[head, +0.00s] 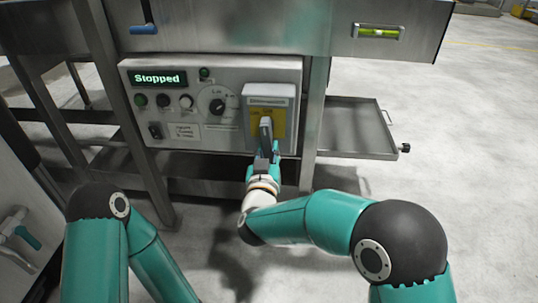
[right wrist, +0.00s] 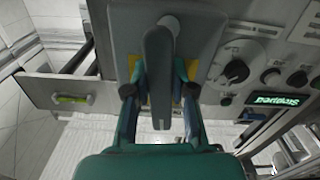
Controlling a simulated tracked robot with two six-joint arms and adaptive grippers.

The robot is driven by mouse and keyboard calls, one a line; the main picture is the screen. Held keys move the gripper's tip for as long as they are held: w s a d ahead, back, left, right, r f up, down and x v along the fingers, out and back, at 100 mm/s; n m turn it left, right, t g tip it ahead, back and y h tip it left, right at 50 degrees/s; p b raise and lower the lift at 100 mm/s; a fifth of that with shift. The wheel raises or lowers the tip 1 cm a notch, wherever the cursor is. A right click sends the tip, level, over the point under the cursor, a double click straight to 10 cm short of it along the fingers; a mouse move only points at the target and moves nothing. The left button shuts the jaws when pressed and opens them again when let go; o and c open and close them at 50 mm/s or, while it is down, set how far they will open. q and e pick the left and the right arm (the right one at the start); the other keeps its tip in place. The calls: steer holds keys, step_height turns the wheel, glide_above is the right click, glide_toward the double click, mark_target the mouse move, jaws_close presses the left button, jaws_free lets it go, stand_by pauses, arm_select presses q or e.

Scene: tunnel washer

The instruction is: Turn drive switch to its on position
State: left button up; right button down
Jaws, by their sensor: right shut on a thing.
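The drive switch has a dark grey lever handle (head: 266,130) on a yellow plate (head: 281,122) in a light grey box at the right end of the control panel. In the head view the handle points roughly upright. My right gripper (head: 264,159) reaches it from below and is shut on the handle. In the right wrist view the long handle (right wrist: 158,65) lies between the two fingers of the gripper (right wrist: 160,98). The fingers hide part of the yellow plate, and its markings are too small to read surely. My left gripper is out of view.
The control panel (head: 222,80) carries a green display (head: 158,78) reading "Stopped", several buttons and a black rotary knob (head: 217,106). A metal tray (head: 352,128) juts out to the right. A frame leg (head: 313,120) stands close beside the switch. The floor in front is clear.

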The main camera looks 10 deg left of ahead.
steer(key=shift+a+f+m+b, duration=0.25)
steer(key=shift+a+m+b, duration=0.1)
steer(key=shift+m, duration=0.45)
steer(key=c, duration=1)
jaws_free()
steer(key=shift+o, duration=0.2)
steer(key=shift+r, duration=0.1)
steer(key=shift+s, duration=0.1)
steer(key=s, duration=0.7)
steer(key=shift+s, duration=0.1)
